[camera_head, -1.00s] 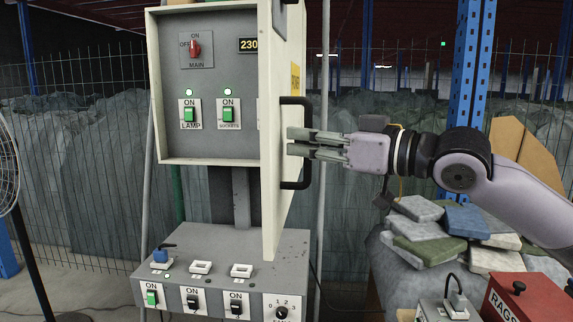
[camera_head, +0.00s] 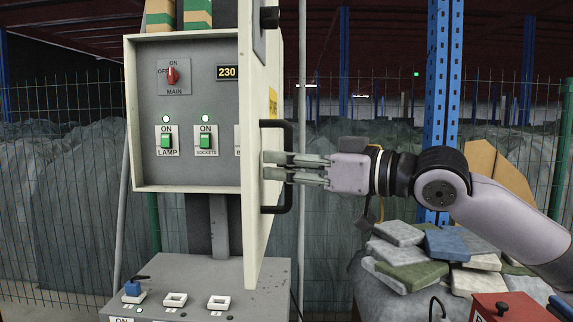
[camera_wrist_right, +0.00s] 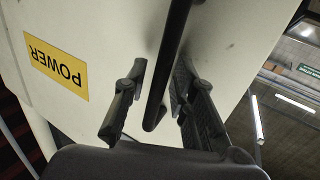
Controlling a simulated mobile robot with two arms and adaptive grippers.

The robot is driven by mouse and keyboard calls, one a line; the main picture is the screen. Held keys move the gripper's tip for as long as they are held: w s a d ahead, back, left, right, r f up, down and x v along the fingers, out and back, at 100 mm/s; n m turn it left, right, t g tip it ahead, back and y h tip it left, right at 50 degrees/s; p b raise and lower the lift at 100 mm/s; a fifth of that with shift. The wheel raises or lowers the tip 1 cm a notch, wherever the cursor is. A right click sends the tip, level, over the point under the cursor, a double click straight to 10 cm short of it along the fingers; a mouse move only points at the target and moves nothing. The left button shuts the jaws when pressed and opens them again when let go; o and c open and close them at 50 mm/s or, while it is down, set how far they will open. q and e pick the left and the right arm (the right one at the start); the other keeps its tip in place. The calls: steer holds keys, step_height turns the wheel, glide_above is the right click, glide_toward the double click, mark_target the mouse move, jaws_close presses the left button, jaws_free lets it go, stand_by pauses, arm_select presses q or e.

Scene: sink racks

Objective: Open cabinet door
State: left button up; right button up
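The cabinet is a pale box with a grey panel (camera_head: 195,100) of switches inside. Its door (camera_head: 256,215) stands open, swung out toward me and seen nearly edge-on. A black bar handle (camera_head: 289,200) is on the door's outer face. My right gripper (camera_head: 275,167) reaches in from the right, its fingers around the handle bar. In the right wrist view the handle (camera_wrist_right: 169,60) passes between the two fingers (camera_wrist_right: 160,85), with a gap visible on its left side and a narrower one on its right. My left gripper is not in view.
A grey switch box (camera_head: 200,275) juts out below the cabinet. Stacked stone slabs (camera_head: 420,255) and a red box (camera_head: 508,307) stand at lower right. A blue post (camera_head: 440,90) rises behind my right arm. A wire fence runs behind.

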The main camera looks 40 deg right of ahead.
steer(key=shift+o, duration=0.4)
steer(key=shift+s, duration=0.1)
steer(key=shift+s+r, duration=0.1)
steer(key=shift+s, duration=0.1)
steer(key=v, duration=1.1)
steer(key=shift+d, duration=0.2)
steer(key=shift+s, duration=0.15)
stand_by(0.4)
steer(key=shift+a+f, duration=0.1)
steer(key=shift+f, duration=0.1)
